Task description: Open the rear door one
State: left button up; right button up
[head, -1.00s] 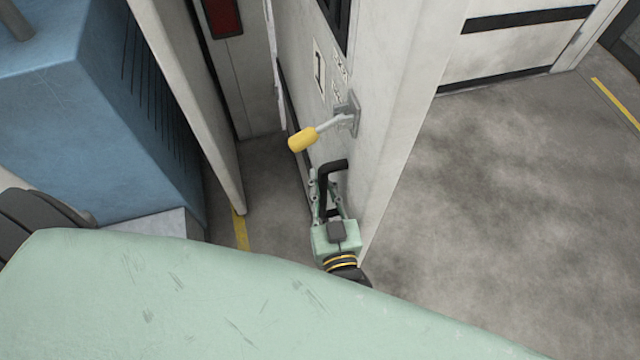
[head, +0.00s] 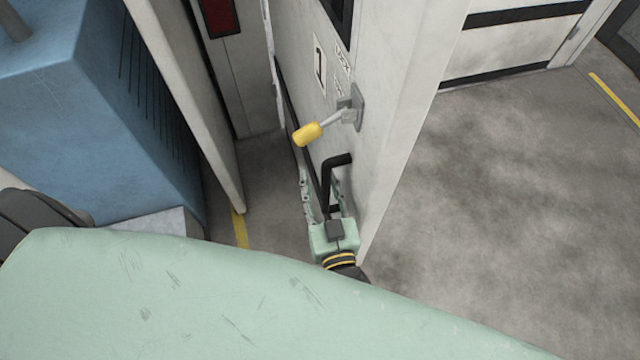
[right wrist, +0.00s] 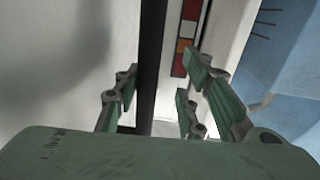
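The white door panel marked 1 (head: 300,75) stands upright at the top middle of the head view. A lever with a yellow grip (head: 307,134) sticks out from it. Below that is a black bent handle (head: 327,180). My right gripper (head: 322,195) is at this handle, with its fingers apart and the handle's lower part appearing between them. Contact cannot be told. In the right wrist view the fingers (right wrist: 160,95) are open, with a dark vertical bar (right wrist: 151,55) between them; whether it is handle or door trim is unclear. My left gripper is out of view.
A blue cabinet (head: 120,120) stands at the left, with a pale upright panel (head: 190,100) beside it. A narrow floor gap (head: 265,190) lies between that panel and the door. Open grey floor (head: 510,210) lies on the right, before another white door (head: 515,45).

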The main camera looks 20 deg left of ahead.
jog(key=v, duration=1.2)
dwell(0.4)
